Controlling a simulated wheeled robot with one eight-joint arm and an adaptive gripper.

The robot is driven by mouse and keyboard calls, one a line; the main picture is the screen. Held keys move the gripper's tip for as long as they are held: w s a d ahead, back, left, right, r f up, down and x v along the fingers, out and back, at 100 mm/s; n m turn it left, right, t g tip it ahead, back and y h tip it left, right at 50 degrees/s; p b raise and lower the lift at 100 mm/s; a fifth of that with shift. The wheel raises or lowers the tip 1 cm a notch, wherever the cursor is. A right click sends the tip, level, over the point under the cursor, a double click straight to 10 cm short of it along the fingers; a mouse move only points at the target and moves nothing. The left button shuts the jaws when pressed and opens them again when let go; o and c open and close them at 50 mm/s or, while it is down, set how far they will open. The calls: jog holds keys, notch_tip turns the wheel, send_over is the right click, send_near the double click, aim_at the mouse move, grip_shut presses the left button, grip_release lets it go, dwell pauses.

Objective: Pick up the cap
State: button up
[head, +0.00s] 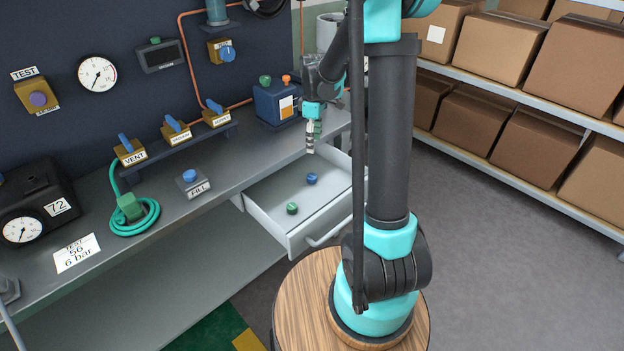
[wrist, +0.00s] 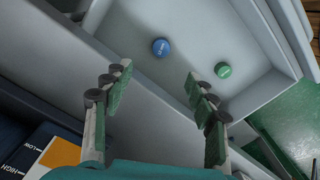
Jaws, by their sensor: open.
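Two small caps lie in the open drawer (head: 258,213): a blue cap (head: 312,178) farther back and a green cap (head: 292,208) nearer the drawer front. In the wrist view the blue cap (wrist: 160,46) is ahead of and between the fingers, and the green cap (wrist: 222,69) is to the right, beyond the right fingertip. My gripper (head: 310,147) hangs above the back of the drawer, apart from both caps. In the wrist view my gripper (wrist: 158,80) is open, with nothing between its fingers.
The workbench (head: 180,222) borders the drawer on the left. A blue box (head: 276,101) with a green and an orange knob stands on the bench near my gripper. The drawer walls surround the caps. Shelves of cardboard boxes (head: 500,48) stand at right.

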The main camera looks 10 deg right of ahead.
send_over(312, 176)
jog(key=f, duration=0.9)
jog(key=shift+d+f, duration=0.25)
jog(key=shift+d, duration=0.05)
jog(key=shift+a+f, duration=0.2)
jog(key=shift+f, duration=1.15)
jog(key=shift+a+f, duration=0.15)
jog(key=shift+f, duration=1.15)
jog(key=shift+c, duration=0.2)
jog(key=c, duration=0.9)
